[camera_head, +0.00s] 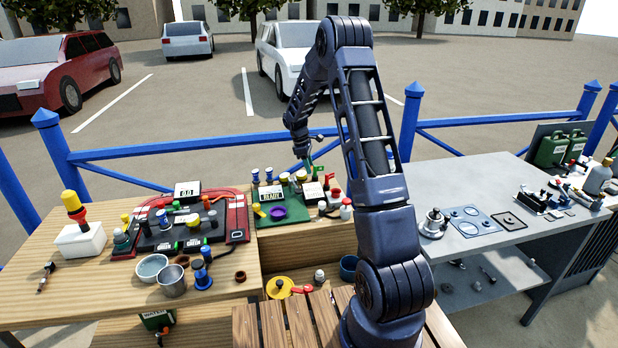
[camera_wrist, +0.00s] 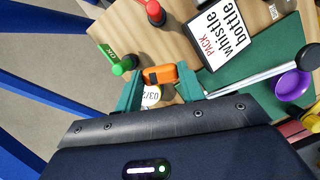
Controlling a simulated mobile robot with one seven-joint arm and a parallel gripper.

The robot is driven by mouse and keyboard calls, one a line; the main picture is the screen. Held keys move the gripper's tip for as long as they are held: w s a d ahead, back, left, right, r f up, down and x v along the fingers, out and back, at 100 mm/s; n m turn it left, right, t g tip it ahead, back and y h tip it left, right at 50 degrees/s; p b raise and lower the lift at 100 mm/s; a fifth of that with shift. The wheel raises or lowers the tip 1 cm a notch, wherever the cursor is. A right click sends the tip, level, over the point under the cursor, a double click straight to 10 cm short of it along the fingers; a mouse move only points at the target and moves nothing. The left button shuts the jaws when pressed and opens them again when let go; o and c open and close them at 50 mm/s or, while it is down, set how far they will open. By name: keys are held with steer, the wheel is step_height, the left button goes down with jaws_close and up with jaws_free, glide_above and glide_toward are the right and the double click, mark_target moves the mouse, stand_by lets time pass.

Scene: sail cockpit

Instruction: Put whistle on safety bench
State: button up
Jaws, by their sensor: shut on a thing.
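The whistle (camera_wrist: 160,74) is a small orange piece in the wrist view, between the green fingertips of my gripper (camera_wrist: 159,84). The gripper is shut on it. In the head view my gripper (camera_head: 308,163) hangs over the back of the middle wooden bench, by the green mat (camera_head: 296,218); the whistle is too small to make out there. A white card (camera_wrist: 232,35) reading "PACK whistle bottle" stands by the mat (camera_wrist: 250,88). No label shows which surface is the safety bench.
A wooden bench (camera_head: 70,290) with a console (camera_head: 180,225) is at left. A grey table (camera_head: 480,240) is at right. A blue railing (camera_head: 200,150) runs behind.

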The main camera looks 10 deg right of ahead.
step_height(320, 180, up, 12)
stand_by(0.3)
steer(key=w+a+m+g+y, duration=0.1)
steer(key=w+a+m, duration=0.15)
steer(key=a, duration=0.55)
steer(key=w+a+m, duration=0.2)
steer(key=a+m, duration=0.2)
steer(key=a, duration=0.4)
steer(key=m+t+y, duration=0.2)
steer(key=m+y, duration=0.3)
steer(key=m, duration=1.9)
glide_above(122, 224)
steer(key=d, duration=0.1)
step_height(122, 224, down, 20)
steer(key=shift+d+r, duration=0.1)
steer(key=shift+r, duration=0.05)
steer(key=o, duration=1)
steer(key=shift+o, duration=0.2)
